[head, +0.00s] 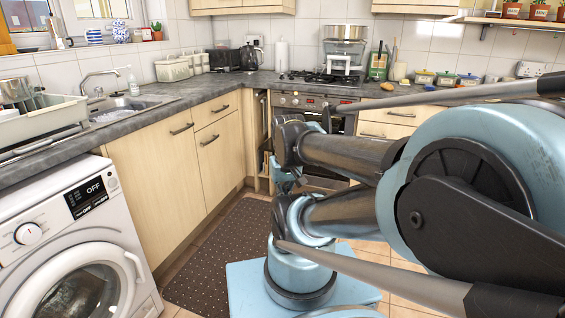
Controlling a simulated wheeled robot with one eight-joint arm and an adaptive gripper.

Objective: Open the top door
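Several pale wood doors show, and I cannot tell which one is the top door. One wall cupboard (240,5) is cut by the top edge above the back corner. Another wall cupboard (415,5) is cut by the same edge, further right. Both look shut. Below the worktop, two base cupboard doors with dark handles are shut, a wide one (178,180) and a narrow one (219,155). My blue and dark arm fills the right and middle, folded near the camera. My gripper is not clearly told apart from the arm links, and I see nothing held.
A washing machine (80,240) stands at the lower left. A sink (125,108) is set in the grey worktop (215,90). An oven (300,103) with a hob is at the back. A dotted mat (215,262) lies on the floor before the cupboards, with clear floor space there.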

